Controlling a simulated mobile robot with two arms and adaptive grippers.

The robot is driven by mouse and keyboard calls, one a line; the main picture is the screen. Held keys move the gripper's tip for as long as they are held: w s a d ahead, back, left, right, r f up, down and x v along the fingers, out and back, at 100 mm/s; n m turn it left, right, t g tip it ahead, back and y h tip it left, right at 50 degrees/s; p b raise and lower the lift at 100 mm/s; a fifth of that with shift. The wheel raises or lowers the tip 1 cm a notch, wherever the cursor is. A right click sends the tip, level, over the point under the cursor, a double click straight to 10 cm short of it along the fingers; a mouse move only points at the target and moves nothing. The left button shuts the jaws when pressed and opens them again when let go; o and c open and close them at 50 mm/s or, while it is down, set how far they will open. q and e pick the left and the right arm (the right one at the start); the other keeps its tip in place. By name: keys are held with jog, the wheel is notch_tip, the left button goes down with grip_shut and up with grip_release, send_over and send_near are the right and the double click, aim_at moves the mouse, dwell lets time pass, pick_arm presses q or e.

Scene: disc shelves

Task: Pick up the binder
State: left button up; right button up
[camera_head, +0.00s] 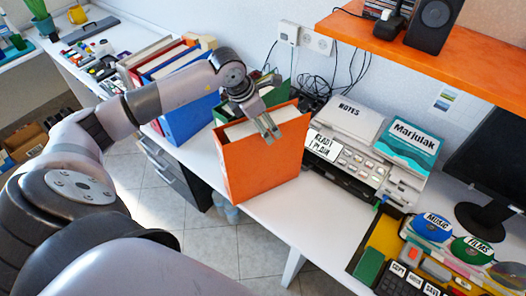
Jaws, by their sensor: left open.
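An orange binder (262,169) stands upright on the white desk, its broad side and top edge with papers facing me. My left gripper (269,130) is open and its fingers reach down at the top of this binder. I cannot tell whether they touch it. A green binder (282,91) stands directly behind the orange one, partly hidden by my gripper. Blue binders (190,118) and a red one (150,53) stand to the left, partly hidden by my left arm. My right gripper is not in view.
A printer (345,170) with papers and a Marjulak box (408,146) stands right of the binder. An orange shelf (430,58) with a speaker (434,24) overhangs the desk. A monitor (492,150) and a disc tray are at the right. Bare desk (295,215) lies in front.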

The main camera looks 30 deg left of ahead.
pick_arm(q)
jog(key=shift+f, duration=0.15)
jog(key=shift+c, duration=0.4)
grip_shut()
dwell(1.1)
